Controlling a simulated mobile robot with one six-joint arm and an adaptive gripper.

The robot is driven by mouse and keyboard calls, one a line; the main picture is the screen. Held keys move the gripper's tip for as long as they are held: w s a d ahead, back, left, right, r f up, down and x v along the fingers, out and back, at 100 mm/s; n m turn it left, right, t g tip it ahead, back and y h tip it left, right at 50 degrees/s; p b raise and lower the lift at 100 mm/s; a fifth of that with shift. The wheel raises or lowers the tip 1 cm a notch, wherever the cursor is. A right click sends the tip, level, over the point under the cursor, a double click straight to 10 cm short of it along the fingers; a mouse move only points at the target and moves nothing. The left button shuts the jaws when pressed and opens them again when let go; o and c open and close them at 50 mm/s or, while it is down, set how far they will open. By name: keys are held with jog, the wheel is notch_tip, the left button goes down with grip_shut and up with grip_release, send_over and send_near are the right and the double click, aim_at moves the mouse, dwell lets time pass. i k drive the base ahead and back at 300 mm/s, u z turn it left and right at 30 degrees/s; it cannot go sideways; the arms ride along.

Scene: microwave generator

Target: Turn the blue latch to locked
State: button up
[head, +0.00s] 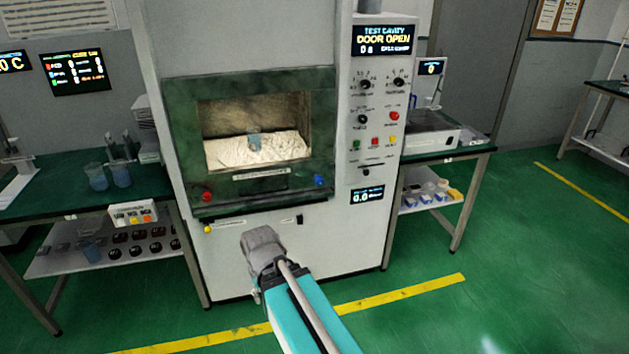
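The blue latch (319,180) is a small blue knob at the lower right of the dark green frame (183,130) around the cavity opening. Its turned position is too small to read. The display (384,40) at the upper right of the machine reads "TEST CAVITY DOOR OPEN". The cavity shows open, with a small bluish beaker (254,141) standing on a pale bed. The grey end of my arm, with my gripper (262,246), is in front of the lower white panel, below and left of the latch and apart from it. The fingers cannot be made out.
A red knob (206,196) is at the frame's lower left, with a yellow knob (208,229) below it. The control panel (378,110) with dials and buttons is to the right. Green-topped benches stand on both sides. The floor at the front right is clear.

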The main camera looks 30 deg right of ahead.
aim_at(320, 181)
jog(key=u, duration=0.05)
jog(key=i, duration=1)
